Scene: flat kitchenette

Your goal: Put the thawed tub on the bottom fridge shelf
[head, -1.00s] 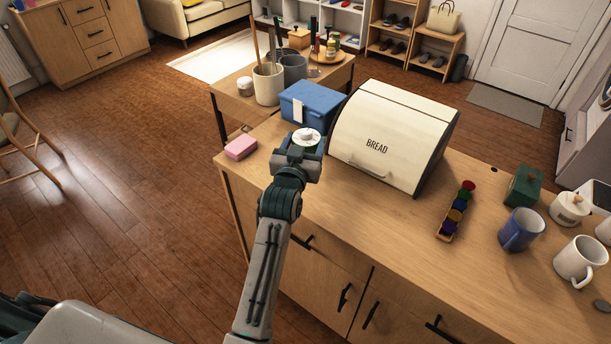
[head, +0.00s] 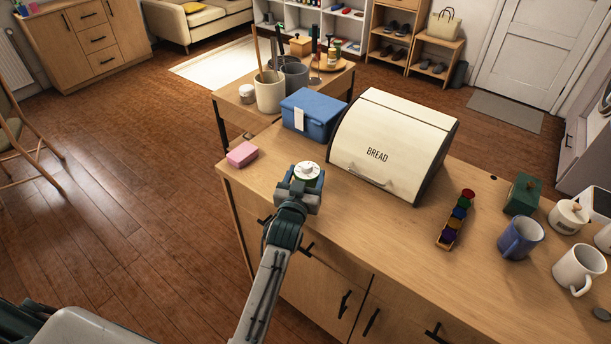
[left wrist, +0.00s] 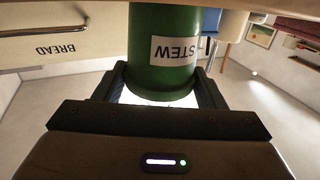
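A green cylindrical tub (left wrist: 172,52) with a white label reading STEW shows upside down in the left wrist view. Its white lid (head: 307,170) shows from above in the head view. My left gripper (head: 301,190) is shut on this tub, with a finger on each side of it in the left wrist view (left wrist: 162,88). The tub is held at the left part of the wooden counter, in front of the bread box. No marking that says thawed can be read. The fridge and my right gripper are not in view.
A cream bread box (head: 395,140) stands right of the held tub. A blue lidded box (head: 313,115) with a white tag stands behind it, and a pink block (head: 242,154) lies at left. Mugs, including a blue one (head: 520,236), stand at right. The front middle counter is bare.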

